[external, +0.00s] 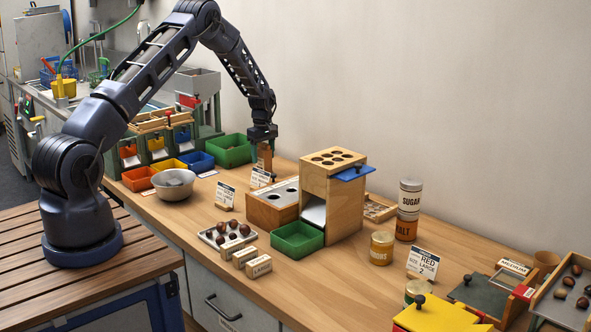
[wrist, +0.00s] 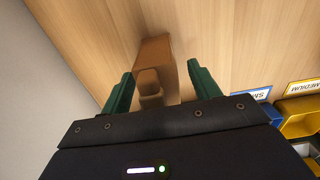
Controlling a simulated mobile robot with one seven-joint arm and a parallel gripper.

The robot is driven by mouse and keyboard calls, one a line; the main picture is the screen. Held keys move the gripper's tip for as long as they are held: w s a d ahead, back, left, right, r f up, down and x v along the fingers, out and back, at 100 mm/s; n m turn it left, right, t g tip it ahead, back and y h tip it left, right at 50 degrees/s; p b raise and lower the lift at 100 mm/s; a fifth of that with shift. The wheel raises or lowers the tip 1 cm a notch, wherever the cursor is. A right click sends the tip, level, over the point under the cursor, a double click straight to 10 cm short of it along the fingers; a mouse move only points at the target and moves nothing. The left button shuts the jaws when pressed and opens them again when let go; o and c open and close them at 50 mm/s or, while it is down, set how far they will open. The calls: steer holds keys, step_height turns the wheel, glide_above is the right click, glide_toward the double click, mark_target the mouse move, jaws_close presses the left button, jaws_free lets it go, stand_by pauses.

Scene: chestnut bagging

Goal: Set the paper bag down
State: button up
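The brown paper bag (external: 265,157) is upright at the back of the wooden table, below my gripper (external: 262,146). Its foot is partly hidden behind a label card, so contact with the table is hard to tell. In the wrist view the bag (wrist: 156,56) lies between the two green fingers of my gripper (wrist: 160,72). The fingers are spread, with a visible gap on each side of the bag.
A wooden stand with two holes (external: 272,206) and a taller wooden box (external: 345,200) stand right of the bag. A green bin (external: 230,150) is to its left. The label card (external: 261,178) stands close in front. Bare table shows around the bag in the wrist view.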

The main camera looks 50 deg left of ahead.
steer(key=shift+r, duration=0.1)
step_height(320, 180, up, 12)
steer(key=shift+r, duration=0.2)
steer(key=s+d+r+m+t, duration=0.15)
steer(key=s+d+r, duration=0.25)
steer(key=r, duration=0.4)
steer(key=s+d+r+m+g, duration=0.15)
steer(key=s+d+r, duration=0.25)
steer(key=r, duration=0.4)
steer(key=s+d+r+m+t, duration=0.1)
steer(key=s+d+r+m, duration=0.3)
steer(key=s+d+r, duration=0.55)
steer(key=s+d+r+m+t, duration=0.2)
steer(key=s+d+r+m, duration=0.15)
steer(key=s+r, duration=0.6)
steer(key=s+d+f+m, duration=0.1)
steer(key=s+d+m, duration=0.1)
steer(key=s, duration=0.7)
steer(key=s+d+f+m+t, duration=0.1)
steer(key=s+d+f+m, duration=0.1)
steer(key=s, duration=0.8)
steer(key=s+d+f+m, duration=0.2)
steer(key=s+d+m, duration=0.1)
steer(key=s, duration=0.7)
steer(key=shift+d+t, duration=0.3)
steer(key=shift+d, duration=0.3)
steer(key=shift+m, duration=0.25)
